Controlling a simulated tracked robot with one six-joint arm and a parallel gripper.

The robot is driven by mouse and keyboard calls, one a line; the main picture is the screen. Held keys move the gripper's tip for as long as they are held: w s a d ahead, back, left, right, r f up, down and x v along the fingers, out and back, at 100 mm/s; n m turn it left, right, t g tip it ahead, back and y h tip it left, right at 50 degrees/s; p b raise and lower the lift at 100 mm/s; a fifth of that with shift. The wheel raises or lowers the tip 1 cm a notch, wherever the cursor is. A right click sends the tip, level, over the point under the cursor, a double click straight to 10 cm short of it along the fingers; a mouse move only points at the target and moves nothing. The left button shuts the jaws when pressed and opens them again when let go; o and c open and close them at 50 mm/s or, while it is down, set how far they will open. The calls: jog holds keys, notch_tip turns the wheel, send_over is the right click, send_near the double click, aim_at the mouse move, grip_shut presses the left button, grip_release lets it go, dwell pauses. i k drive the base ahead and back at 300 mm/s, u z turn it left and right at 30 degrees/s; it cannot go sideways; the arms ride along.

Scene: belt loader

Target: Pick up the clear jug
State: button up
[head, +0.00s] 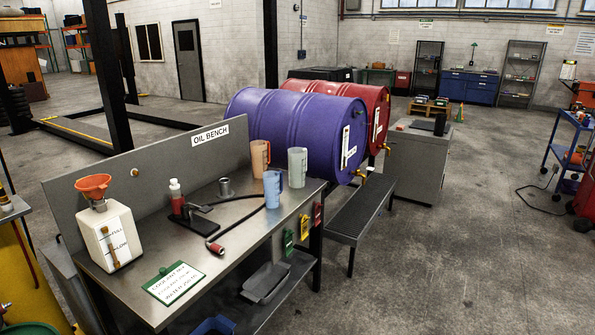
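The clear jug (297,168) stands upright at the right back of the metal oil bench (232,258), pale grey and partly see-through. A blue jug (271,190) stands just in front and to its left. An orange-tan jug (259,157) stands to its left, near the back panel. My gripper does not show in this view.
A white container with an orange funnel (93,185), a red bottle (176,197), a black hose (238,222), a grey cup (224,186) and a green-edged card (174,283) are on the bench. Purple (295,125) and red drums lie behind. Open floor lies right.

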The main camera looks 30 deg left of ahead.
aim_at(296, 155)
jog(key=u, duration=0.2)
jog(key=i, duration=1.05)
jog(key=u, duration=0.75)
jog(key=i, duration=0.65)
jog(key=u, duration=0.9)
jog(key=i, duration=0.7)
jog(key=u, duration=0.4)
